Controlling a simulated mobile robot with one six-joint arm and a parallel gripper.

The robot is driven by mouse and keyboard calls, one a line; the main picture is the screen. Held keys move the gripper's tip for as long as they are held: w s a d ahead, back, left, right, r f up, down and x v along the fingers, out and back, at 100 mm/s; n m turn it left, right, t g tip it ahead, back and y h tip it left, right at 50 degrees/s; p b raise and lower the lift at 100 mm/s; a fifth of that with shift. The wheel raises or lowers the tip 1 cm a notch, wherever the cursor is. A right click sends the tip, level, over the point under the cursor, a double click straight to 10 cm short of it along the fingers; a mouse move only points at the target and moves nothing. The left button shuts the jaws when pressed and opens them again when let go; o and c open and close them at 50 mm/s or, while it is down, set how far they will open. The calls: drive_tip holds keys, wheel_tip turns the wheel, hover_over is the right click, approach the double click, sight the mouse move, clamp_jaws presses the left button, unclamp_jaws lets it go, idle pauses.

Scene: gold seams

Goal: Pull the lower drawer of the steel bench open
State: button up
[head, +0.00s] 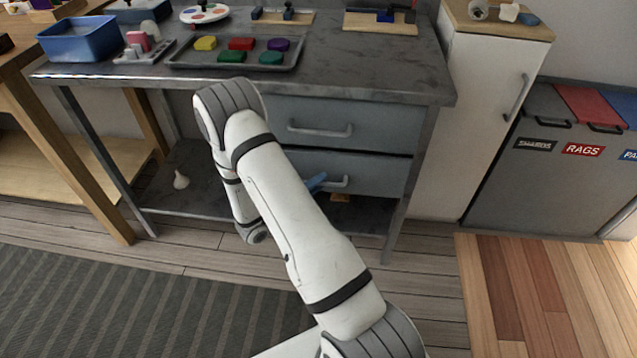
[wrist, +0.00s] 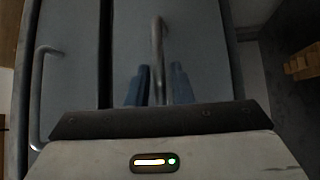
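The steel bench (head: 335,82) has two grey drawers under its right side. The lower drawer (head: 382,176) looks closed and has a grey bar handle (head: 338,184); my arm hides its left part. The fingers are apart, one on each side of the bar, with a narrow gap showing.
The upper drawer (head: 385,122) is closed, its handle (head: 320,130) bare. A low bench shelf (head: 165,218) lies beneath. A white cabinet (head: 480,120) and grey bins (head: 560,190) stand right. A wooden table (head: 95,190) stands left. The floor before the bench is clear.

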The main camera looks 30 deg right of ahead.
clamp_jaws()
drive_tip(key=shift+d, duration=0.1)
drive_tip(key=shift+s, duration=0.1)
